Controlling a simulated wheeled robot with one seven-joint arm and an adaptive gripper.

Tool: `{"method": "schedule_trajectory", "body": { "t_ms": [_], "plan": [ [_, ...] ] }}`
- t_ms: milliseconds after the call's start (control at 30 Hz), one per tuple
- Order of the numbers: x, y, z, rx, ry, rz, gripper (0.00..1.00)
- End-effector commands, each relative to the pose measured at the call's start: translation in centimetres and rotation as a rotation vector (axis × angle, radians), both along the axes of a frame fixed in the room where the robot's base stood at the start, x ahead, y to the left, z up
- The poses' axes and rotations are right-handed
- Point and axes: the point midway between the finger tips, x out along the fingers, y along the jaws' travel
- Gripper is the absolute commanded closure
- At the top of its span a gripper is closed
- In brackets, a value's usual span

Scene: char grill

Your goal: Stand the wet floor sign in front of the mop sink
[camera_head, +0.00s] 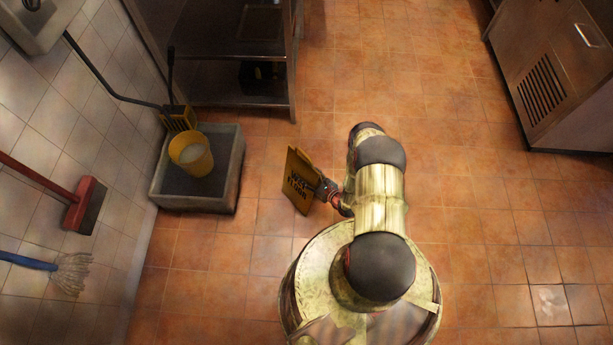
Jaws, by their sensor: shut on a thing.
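The yellow wet floor sign (298,180) with dark lettering is at the end of my arm. My gripper (326,190) is shut on its right side. The sign looks folded and tilted, and I cannot tell whether its lower edge touches the floor. The mop sink (222,199) is a low grey square basin against the tiled wall on the left. The sign is to the right of the sink, with a strip of floor between them. The gripper's fingertips are partly hidden by the sign and the wrist.
A yellow bucket (191,154) with a wringer (178,118) stands in the sink. A red broom (84,204) and a mop (66,269) are at the left wall. A steel shelf unit (231,60) stands behind the sink, and a steel cabinet (560,80) stands right. Floor between is clear.

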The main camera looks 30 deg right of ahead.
Motion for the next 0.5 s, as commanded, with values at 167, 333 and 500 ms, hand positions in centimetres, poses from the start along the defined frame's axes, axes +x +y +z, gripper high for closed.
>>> {"method": "schedule_trajectory", "body": {
  "t_ms": [167, 333, 500],
  "plan": [
    [0.27, -0.21, -0.23, -0.003, -0.006, -0.001, 1.0],
    [0.21, -0.18, -0.31, -0.003, -0.006, 0.0, 1.0],
    [0.12, -0.13, -0.52, -0.003, -0.003, 0.0, 0.47]
  ]
}}
